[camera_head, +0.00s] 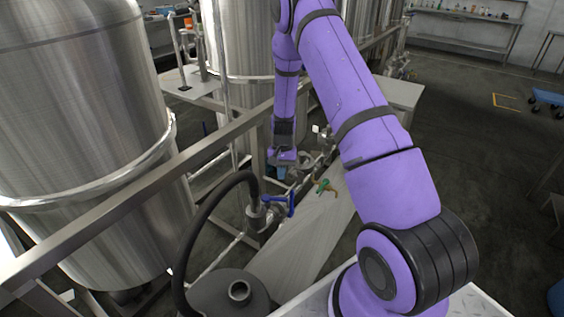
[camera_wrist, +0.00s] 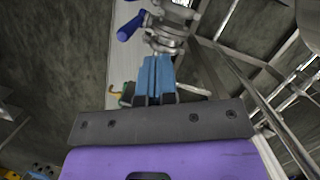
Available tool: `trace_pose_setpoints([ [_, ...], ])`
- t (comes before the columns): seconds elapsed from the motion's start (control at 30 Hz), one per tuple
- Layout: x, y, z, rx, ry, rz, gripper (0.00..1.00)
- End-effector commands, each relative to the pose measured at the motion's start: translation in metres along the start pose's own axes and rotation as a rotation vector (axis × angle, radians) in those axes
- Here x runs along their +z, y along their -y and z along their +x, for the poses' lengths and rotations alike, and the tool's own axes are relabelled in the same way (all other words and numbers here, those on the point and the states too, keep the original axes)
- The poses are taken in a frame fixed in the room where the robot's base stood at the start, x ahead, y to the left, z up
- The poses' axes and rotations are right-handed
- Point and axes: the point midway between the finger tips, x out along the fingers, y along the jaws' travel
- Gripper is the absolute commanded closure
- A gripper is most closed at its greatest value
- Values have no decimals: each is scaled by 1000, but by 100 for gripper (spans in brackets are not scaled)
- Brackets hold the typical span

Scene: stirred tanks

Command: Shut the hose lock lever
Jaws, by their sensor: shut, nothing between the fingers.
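A black hose (camera_head: 215,205) arcs up from the lower left and bends down to a steel coupling (camera_head: 262,213) on a low pipe. A blue lever (camera_head: 291,203) stands beside the coupling; I cannot tell for certain that it is the hose lock lever. In the wrist view a blue handle (camera_wrist: 131,27) sticks out left of steel pipe fittings (camera_wrist: 166,35). My gripper (camera_head: 282,172) has blue fingers, just above and behind the blue lever in the head view. In the wrist view its fingers (camera_wrist: 157,62) are together and empty, pointing at the fittings; contact is unclear.
A green handle (camera_head: 325,186) sits on the pipework right of the blue lever. A large steel tank (camera_head: 80,130) and a metal rail (camera_head: 130,190) are on the left. A dark round vessel (camera_head: 215,298) stands in front.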

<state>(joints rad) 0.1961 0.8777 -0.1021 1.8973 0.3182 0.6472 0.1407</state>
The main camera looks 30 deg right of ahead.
Motion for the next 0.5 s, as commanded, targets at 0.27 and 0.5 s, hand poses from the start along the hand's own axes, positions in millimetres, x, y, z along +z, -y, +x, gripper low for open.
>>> trace_pose_setpoints([
  [0.27, 20, 0, 33, 1, 1, 0, 100],
  [0.5, 34, 0, 41, -1, 0, 1, 100],
])
